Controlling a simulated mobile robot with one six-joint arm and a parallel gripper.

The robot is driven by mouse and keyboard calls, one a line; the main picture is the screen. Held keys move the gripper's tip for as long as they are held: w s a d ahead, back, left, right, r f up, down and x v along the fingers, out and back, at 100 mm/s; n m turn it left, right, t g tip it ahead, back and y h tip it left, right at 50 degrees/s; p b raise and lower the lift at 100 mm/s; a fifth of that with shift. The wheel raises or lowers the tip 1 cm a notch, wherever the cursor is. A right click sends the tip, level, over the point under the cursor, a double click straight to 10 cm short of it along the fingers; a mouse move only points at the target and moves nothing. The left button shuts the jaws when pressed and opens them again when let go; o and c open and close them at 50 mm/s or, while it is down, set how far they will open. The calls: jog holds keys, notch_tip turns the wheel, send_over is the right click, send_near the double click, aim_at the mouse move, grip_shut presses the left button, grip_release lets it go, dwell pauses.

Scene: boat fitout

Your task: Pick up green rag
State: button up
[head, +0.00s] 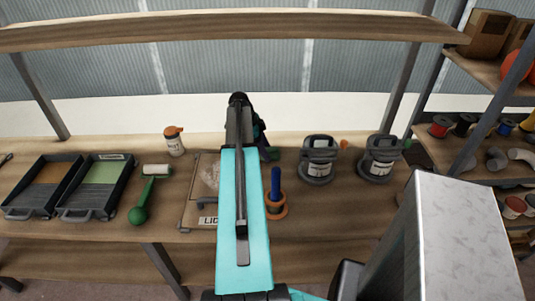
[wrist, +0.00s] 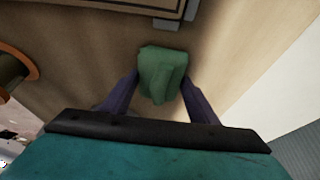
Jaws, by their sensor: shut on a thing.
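The green rag (wrist: 161,74) is a small folded bundle between the two dark fingers of my gripper (wrist: 161,90) in the wrist view. My gripper is shut on it, one finger at each side. In the head view a bit of green (head: 271,153) shows beside my arm's end, over the back part of the wooden bench. My own arm hides most of the gripper there. I cannot tell how far the rag is above the bench.
A wooden shelf (head: 300,24) runs above.

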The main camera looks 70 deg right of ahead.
jog(key=shift+r, duration=0.2)
jog(key=shift+r+b, duration=0.8)
jog(key=shift+r, duration=0.7)
jog(key=a+b, duration=0.1)
jog(key=a, duration=0.4)
jog(key=w+a+r+b, duration=0.1)
jog(key=a, duration=0.4)
jog(key=w+a+b, duration=0.1)
jog(key=a, duration=0.4)
jog(key=shift+w+a+r+b, duration=0.25)
jog(key=shift+a+r+b, duration=0.05)
jog(key=shift+a, duration=0.1)
